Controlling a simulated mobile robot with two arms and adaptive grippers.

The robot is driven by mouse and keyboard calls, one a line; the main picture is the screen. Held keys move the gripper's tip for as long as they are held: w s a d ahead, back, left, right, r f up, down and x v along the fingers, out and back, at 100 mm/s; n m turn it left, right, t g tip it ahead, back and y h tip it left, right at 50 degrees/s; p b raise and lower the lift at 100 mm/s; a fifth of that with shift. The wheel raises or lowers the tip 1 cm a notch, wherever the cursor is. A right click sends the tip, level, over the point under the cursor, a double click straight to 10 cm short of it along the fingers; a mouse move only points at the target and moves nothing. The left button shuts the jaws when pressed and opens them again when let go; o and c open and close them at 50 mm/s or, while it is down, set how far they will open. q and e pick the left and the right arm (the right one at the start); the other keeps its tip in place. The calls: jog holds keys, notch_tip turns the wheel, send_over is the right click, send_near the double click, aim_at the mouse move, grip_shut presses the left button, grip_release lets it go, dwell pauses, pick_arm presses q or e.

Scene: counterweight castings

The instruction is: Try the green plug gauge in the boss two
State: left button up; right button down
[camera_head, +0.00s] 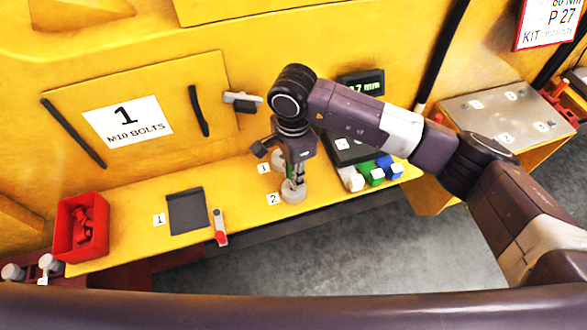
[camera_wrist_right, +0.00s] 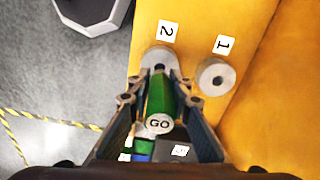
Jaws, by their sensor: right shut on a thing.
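My right gripper (camera_head: 295,178) is shut on the green plug gauge (camera_wrist_right: 158,97), whose near end reads "GO". The gauge's far end points at the hole of boss two (camera_wrist_right: 152,57), a grey round boss by the label "2". The gauge end overlaps the hole in the wrist view; I cannot tell whether it is inside. In the head view the gripper stands directly over boss two (camera_head: 293,194). Boss one (camera_wrist_right: 214,76), a grey ring with an open hole, is beside it by the label "1". My left gripper is not in view.
White, green and blue blocks (camera_head: 374,175) stand on the yellow ledge right of the bosses. Left of them lie a dark pad (camera_head: 188,212), a red-and-grey tool (camera_head: 220,228) and a red bin (camera_head: 82,228). A yellow panel (camera_head: 130,115) rises behind.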

jog(key=shift+f+b, duration=0.7)
jog(key=shift+b, duration=0.1)
dwell(1.4)
jog(key=shift+s+f+b, duration=0.1)
jog(key=shift+f+b, duration=0.65)
jog(key=shift+b, duration=0.1)
dwell(1.2)
jog(key=c, duration=1.7)
grip_release()
jog(key=shift+r, duration=0.15)
notch_tip(320, 180, up, 12)
jog(key=shift+f, duration=0.15)
jog(key=shift+r+p, duration=2.5)
jog(key=shift+r, duration=3.5)
